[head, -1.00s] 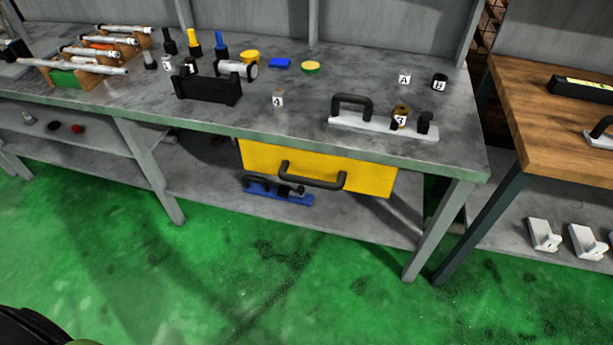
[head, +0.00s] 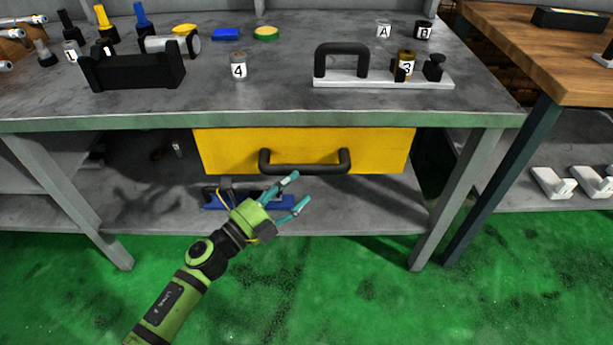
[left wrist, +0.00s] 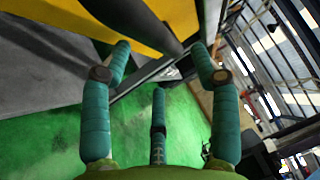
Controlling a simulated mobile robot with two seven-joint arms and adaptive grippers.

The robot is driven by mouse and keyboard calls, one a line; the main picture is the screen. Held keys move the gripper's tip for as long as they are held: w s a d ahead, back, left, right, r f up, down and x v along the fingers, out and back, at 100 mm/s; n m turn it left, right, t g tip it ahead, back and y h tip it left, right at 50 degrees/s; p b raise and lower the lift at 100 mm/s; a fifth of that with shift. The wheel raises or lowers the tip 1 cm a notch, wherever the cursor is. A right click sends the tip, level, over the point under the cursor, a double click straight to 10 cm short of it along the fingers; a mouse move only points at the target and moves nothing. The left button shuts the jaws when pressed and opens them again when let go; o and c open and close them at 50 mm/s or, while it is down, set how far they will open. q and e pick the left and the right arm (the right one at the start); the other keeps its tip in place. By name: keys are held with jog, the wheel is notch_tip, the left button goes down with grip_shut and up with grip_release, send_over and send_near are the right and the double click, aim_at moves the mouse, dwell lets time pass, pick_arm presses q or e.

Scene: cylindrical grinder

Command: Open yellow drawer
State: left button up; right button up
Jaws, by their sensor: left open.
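The yellow drawer (head: 225,150) sits under the grey workbench top, its front looking flush and shut. A black bar handle (head: 305,168) runs across its front. My left gripper (head: 301,190) is open and empty, just below and in front of the handle, with teal fingers apart. In the left wrist view the open fingers (left wrist: 163,58) reach toward the dark handle (left wrist: 135,22), with the yellow drawer front (left wrist: 60,12) behind it. The handle does not look to be between the fingertips. My right gripper is not in view.
The workbench (head: 280,105) carries a black block (head: 132,70), a number 4 cylinder (head: 238,67) and a white plate with a black handle (head: 375,78). A blue object (head: 275,200) lies on the lower shelf behind my gripper. Bench legs (head: 455,200) stand to either side.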

aim_at(310, 172)
pick_arm(q)
jog(key=x, duration=0.6)
jog(key=shift+w, duration=0.1)
jog(key=shift+c, duration=0.4)
grip_shut()
